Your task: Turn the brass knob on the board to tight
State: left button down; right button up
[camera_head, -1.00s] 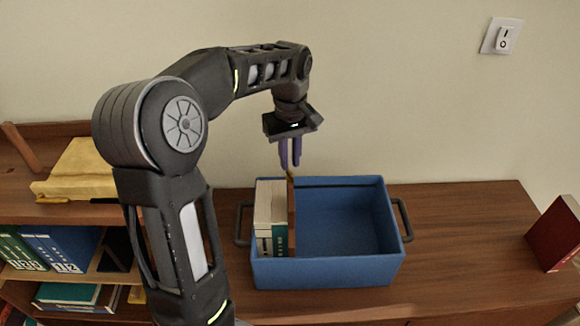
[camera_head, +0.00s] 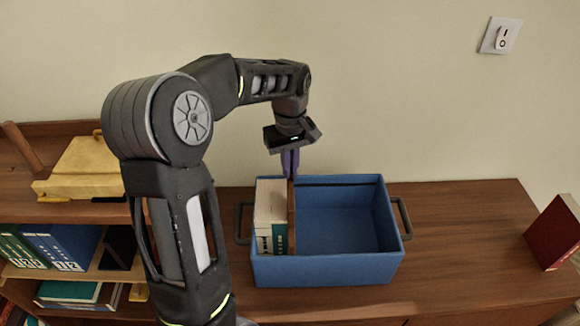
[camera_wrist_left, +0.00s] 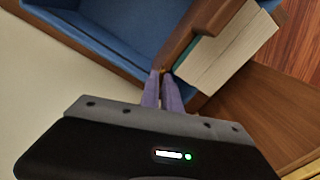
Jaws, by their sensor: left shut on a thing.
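A brown wooden board (camera_head: 292,222) stands upright in the blue box (camera_head: 330,271), to the right of the books held at its left end. In the left wrist view the board (camera_wrist_left: 197,30) shows near the fingertips. My left gripper (camera_head: 291,174) points down at the board's back end, its purple fingers together. In the left wrist view the gripper (camera_wrist_left: 163,76) is shut on a small brass-coloured bit, the knob (camera_wrist_left: 163,70), which the fingers mostly hide. The knob's turn position cannot be told. My right gripper is not in view.
Cream and teal books (camera_head: 270,215) fill the box's left end; its right part is empty. A yellow box file (camera_head: 85,170) lies on the left shelf. A dark red book (camera_head: 553,235) stands at the right. A switch (camera_head: 501,36) is on the wall.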

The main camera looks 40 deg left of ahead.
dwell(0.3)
pick_arm(q)
jog(key=m, duration=0.4)
jog(key=shift+m, duration=0.3)
jog(key=c, duration=1.9)
grip_release()
jog(key=shift+r, duration=0.1)
notch_tip(320, 180, up, 8)
jog(key=shift+f+b, duration=0.15)
jog(key=shift+b, duration=0.6)
